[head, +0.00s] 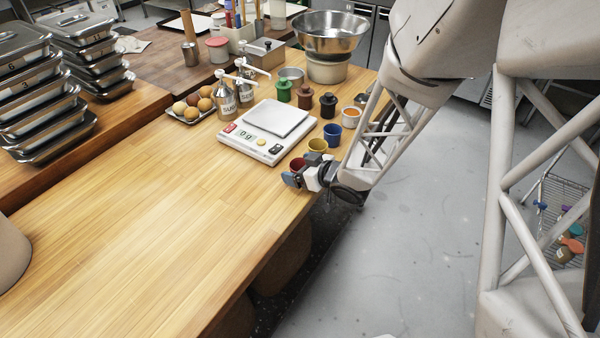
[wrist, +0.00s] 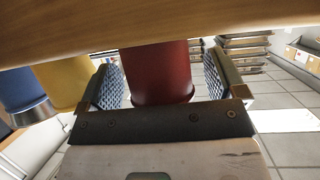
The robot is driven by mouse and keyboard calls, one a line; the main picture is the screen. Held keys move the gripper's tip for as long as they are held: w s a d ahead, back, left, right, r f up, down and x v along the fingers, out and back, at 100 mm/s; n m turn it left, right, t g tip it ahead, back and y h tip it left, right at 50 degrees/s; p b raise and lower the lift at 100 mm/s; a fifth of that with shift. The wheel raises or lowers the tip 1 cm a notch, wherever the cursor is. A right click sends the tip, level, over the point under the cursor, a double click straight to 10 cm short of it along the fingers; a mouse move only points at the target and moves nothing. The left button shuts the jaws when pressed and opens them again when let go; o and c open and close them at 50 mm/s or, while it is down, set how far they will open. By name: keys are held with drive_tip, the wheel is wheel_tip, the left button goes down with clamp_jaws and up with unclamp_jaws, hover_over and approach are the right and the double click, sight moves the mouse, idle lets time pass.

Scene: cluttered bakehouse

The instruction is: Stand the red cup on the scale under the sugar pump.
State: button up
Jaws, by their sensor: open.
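The red cup (head: 297,163) stands near the right edge of the wooden counter, partly hidden by my gripper (head: 303,178). In the wrist view the red cup (wrist: 158,72) is between the two open fingers of my gripper (wrist: 165,85), with gaps on both sides. The scale (head: 258,141) lies behind the cup, its metal plate bare and its display seeming to read 0 g. Two metal pump bottles stand behind the scale; the front one (head: 227,106) has a label that may read sugar, and the other (head: 245,95) is partly hidden.
A yellow cup (head: 317,146), a blue cup (head: 333,134) and a pale cup (head: 350,118) line the counter edge beyond the red cup. The counter's near left is clear.

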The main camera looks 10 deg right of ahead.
sight(300, 159)
drive_tip(key=shift+c, duration=0.3)
drive_tip(key=c, duration=1)
drive_tip(key=shift+r, duration=0.1)
drive_tip(key=shift+r, duration=0.85)
drive_tip(key=shift+s+r, duration=0.25)
drive_tip(key=shift+r, duration=0.65)
drive_tip(key=s, duration=0.5)
drive_tip(key=s+d+r, duration=0.1)
drive_tip(key=s, duration=0.9)
drive_tip(key=shift+s+d+r, duration=0.15)
drive_tip(key=shift+s+d, duration=0.05)
drive_tip(key=shift+s, duration=0.05)
